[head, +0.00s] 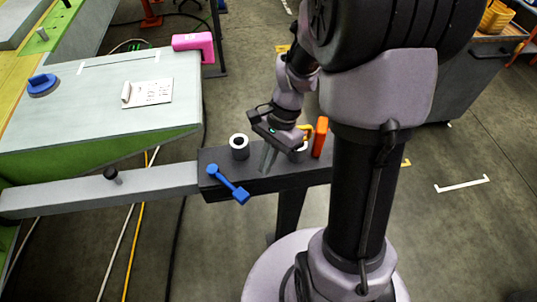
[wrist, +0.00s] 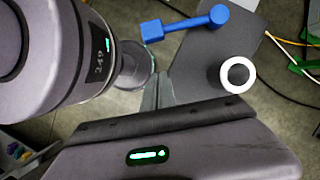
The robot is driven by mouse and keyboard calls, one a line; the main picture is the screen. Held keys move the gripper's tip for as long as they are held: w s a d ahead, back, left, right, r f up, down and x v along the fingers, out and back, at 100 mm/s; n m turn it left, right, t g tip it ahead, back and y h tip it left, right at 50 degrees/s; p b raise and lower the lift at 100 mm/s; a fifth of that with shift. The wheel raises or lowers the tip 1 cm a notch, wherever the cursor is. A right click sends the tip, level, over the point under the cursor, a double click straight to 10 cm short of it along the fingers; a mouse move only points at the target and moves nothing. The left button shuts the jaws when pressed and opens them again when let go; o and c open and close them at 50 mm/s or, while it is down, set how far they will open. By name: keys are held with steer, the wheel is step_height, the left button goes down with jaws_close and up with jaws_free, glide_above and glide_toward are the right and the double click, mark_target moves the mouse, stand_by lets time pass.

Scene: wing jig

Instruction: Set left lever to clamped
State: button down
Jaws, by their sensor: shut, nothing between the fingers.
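A blue lever (head: 228,184) is fixed at the left end of a dark grey block (head: 215,160). In the head view it slants from a round pivot at upper left to a square end at lower right, over the block's front edge. The lever also shows at the top of the wrist view (wrist: 187,27), apart from my fingers. My gripper (head: 268,158) is shut and empty, pointing down over the block to the right of the lever. Its closed fingertips show in the wrist view (wrist: 158,92).
A white-topped dark cylinder (head: 239,146) stands on the block beside my gripper. An orange upright part (head: 320,137) and a yellow part (head: 305,130) are to the right. A grey beam (head: 130,185) runs left, below a green-sided panel (head: 100,100) holding a pink tool (head: 193,43).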

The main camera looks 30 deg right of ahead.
mark_target(228, 184)
steer(key=a+f, duration=0.1)
steer(key=s+a+b, duration=0.1)
steer(key=a+f, duration=0.1)
steer(key=a, duration=0.1)
steer(key=shift+s+f+b, duration=0.2)
steer(key=shift+f+b, duration=0.1)
steer(key=shift+f, duration=0.05)
steer(key=shift+s+a, duration=0.1)
steer(key=shift+a, duration=0.3)
